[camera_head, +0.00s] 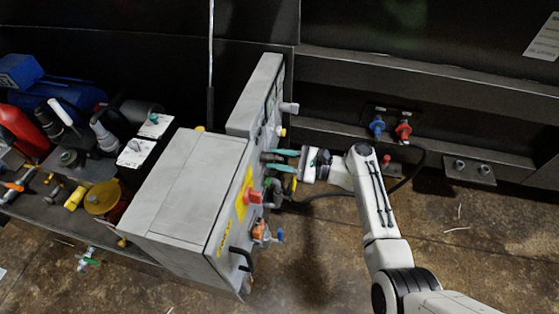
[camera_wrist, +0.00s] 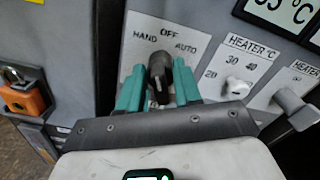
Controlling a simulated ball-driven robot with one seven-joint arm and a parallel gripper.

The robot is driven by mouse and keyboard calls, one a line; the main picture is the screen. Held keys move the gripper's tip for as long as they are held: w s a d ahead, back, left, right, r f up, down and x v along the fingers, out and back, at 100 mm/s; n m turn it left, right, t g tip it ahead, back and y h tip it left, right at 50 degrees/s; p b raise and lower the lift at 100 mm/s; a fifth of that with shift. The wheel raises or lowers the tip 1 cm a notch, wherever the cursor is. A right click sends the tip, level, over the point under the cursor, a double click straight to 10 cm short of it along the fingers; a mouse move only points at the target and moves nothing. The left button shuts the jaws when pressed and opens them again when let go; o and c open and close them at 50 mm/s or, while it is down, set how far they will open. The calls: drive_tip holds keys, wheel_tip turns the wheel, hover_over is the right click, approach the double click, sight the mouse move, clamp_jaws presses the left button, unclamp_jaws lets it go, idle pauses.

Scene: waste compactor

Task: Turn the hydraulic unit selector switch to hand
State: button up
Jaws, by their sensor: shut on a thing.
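The selector switch is a black knob (camera_wrist: 160,73) on a white plate (camera_wrist: 198,42) marked HAND, OFF and AUTO, seen in the wrist view. The knob stands roughly upright below the OFF mark; its exact setting is hard to read. My gripper (camera_wrist: 158,84) has one teal finger on each side of the knob and is shut on it. In the head view my gripper (camera_head: 272,160) reaches from the right to the front of the grey control cabinet (camera_head: 187,180); the knob is hidden there.
A white heater knob (camera_wrist: 238,88) and a grey handle (camera_wrist: 297,108) are to the right of the switch. An orange padlock (camera_wrist: 28,100) is at the left. A red knob (camera_head: 253,196) projects below my gripper. A black cable hangs beneath my arm.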

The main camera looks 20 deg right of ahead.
drive_tip(key=shift+f+n+b, duration=0.1)
drive_tip(key=shift+n+b, duration=0.55)
drive_tip(key=shift+n, duration=1.35)
drive_tip(key=shift+s, duration=0.1)
drive_tip(key=o, duration=0.7)
drive_tip(key=v, duration=1)
drive_tip(key=shift+s+d+p, duration=0.2)
drive_tip(key=shift+d+p, duration=0.1)
drive_tip(key=shift+d, duration=0.05)
